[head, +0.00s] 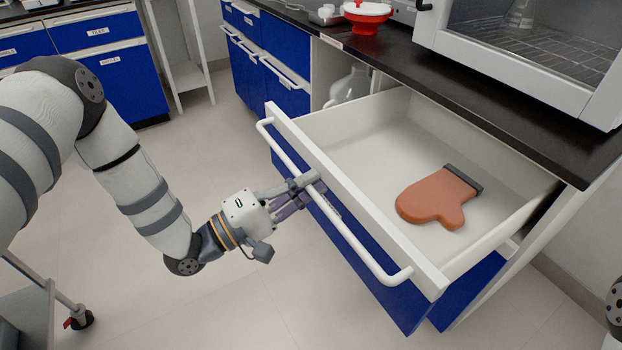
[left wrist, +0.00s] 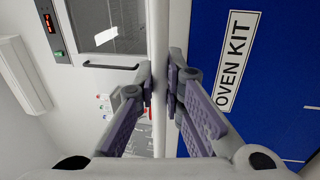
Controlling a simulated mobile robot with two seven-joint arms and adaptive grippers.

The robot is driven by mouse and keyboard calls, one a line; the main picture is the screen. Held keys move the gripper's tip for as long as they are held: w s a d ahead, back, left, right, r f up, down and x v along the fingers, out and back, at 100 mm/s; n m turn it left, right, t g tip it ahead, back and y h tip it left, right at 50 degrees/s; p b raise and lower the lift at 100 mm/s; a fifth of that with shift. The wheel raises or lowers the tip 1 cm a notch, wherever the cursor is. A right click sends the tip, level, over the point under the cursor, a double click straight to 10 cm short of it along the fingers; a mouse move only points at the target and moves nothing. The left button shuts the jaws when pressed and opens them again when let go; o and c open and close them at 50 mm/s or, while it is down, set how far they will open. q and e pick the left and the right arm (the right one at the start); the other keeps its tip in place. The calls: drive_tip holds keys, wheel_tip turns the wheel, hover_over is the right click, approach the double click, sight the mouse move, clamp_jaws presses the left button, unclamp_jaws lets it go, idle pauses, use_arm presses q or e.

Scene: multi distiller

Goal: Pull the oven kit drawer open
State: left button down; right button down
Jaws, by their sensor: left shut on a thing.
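The oven kit drawer (head: 345,135) stands pulled out from under the dark counter, with its inside in view. An orange oven mitt (head: 438,198) with a grey cuff lies in it. The drawer has a blue front with a long white bar handle (head: 352,246). My left gripper (head: 312,187) is shut on this handle near its middle. In the left wrist view the handle (left wrist: 159,50) runs between the fingers, beside the OVEN KIT label (left wrist: 236,62) on the blue front. At the right edge of the head view only a bit of another arm part shows; my right gripper is not seen.
An oven-like cabinet (head: 530,60) with a glass door stands on the black counter (head: 490,115). A red bowl (head: 367,16) is farther back. A glass flask (head: 350,86) sits in an open shelf beside the drawer. A wheeled cart (head: 40,305) is at lower left. The floor before the drawer is clear.

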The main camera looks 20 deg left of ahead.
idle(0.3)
use_arm(q)
drive_tip(key=c, duration=1.7)
unclamp_jaws()
drive_tip(key=shift+o, duration=0.2)
drive_tip(key=shift+s+a, duration=0.1)
drive_tip(key=v, duration=1.2)
